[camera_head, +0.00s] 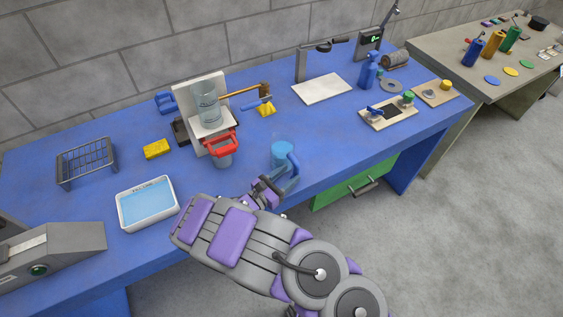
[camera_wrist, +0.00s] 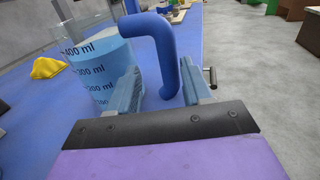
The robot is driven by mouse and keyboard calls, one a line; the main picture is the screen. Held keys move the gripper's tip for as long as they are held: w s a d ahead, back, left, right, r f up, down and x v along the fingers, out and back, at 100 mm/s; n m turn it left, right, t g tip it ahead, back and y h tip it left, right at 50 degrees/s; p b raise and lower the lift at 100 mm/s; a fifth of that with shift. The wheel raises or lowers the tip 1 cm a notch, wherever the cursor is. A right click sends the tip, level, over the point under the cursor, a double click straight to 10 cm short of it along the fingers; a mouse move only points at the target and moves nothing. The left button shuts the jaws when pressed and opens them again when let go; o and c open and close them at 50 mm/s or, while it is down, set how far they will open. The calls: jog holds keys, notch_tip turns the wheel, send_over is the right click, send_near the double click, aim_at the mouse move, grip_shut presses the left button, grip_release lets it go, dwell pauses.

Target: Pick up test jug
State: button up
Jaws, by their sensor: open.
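The test jug (camera_head: 282,151) is a light blue, see-through jug with a darker blue handle. It stands upright on the blue bench near the front edge. In the wrist view the jug (camera_wrist: 98,72) shows black ml marks, and its thick blue handle (camera_wrist: 163,42) rises ahead of the jaws. My gripper (camera_wrist: 163,92) is open, with one finger on each side of the handle's lower part. I cannot tell whether either finger touches it. In the head view my gripper (camera_head: 281,191) is at the near side of the jug, partly overlapping it.
A red-handled container (camera_head: 222,150) stands left of the jug, before a white stand with a clear vessel (camera_head: 206,105). A yellow sponge (camera_head: 157,149), a wire rack (camera_head: 87,163) and a white tray (camera_head: 174,200) lie further left. The bench (camera_head: 330,140) right of the jug is clear.

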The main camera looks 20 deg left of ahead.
aim_at(294, 174)
jog(key=shift+w+d+r, duration=0.2)
jog(key=shift+w+d, duration=0.8)
jog(key=shift+d, duration=0.2)
jog(key=shift+d+r, duration=0.15)
jog(key=shift+d, duration=0.25)
jog(key=shift+a+f, duration=0.25)
jog(key=shift+a, duration=0.65)
jog(key=c, duration=0.6)
jog(key=shift+d, duration=0.1)
jog(key=shift+c, duration=1.2)
jog(key=shift+d+r, duration=0.2)
jog(key=shift+d, duration=0.4)
grip_shut()
jog(key=shift+a+f, duration=0.1)
jog(key=shift+a, duration=0.5)
